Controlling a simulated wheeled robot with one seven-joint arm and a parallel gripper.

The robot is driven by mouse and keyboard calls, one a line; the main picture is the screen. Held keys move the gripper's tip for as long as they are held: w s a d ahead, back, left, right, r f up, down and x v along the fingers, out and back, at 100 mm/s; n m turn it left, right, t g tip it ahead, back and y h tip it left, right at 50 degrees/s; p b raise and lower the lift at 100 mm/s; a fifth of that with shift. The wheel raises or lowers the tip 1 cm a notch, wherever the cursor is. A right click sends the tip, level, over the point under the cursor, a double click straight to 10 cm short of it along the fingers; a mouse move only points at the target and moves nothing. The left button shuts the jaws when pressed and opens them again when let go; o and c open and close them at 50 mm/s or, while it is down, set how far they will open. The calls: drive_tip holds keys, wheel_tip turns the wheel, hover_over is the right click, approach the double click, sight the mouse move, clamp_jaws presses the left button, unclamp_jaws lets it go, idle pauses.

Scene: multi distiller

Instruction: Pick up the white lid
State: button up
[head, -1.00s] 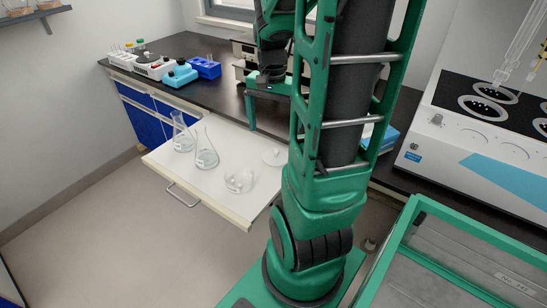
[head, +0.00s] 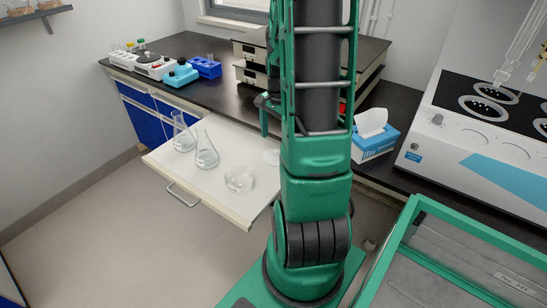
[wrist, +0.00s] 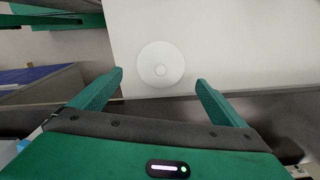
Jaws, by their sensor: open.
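The white lid (wrist: 161,64) is a round disc with a small central knob. It lies on the white surface of the pulled-out drawer board (wrist: 230,60). In the wrist view it sits beyond my fingertips, roughly centred between them. My gripper (wrist: 160,78) is open and empty, with its two green fingers spread. In the head view the lid (head: 271,156) shows at the board's right side, partly hidden behind my arm.
Two conical flasks (head: 206,152) and a round glass dish (head: 239,179) stand on the board (head: 225,205), left of the lid. The dark counter (head: 225,88) behind holds blue racks (head: 206,67) and stacked equipment. A tissue box (head: 374,138) stands right of my arm.

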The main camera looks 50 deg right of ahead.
sight(276, 150)
drive_tip(key=f, duration=0.4)
drive_tip(key=shift+w+a+f, duration=0.1)
drive_tip(key=shift+a+f, duration=0.2)
drive_tip(key=shift+f, duration=0.1)
drive_tip(key=shift+c, duration=0.7)
drive_tip(key=c, duration=1)
drive_tip(key=shift+r, duration=0.1)
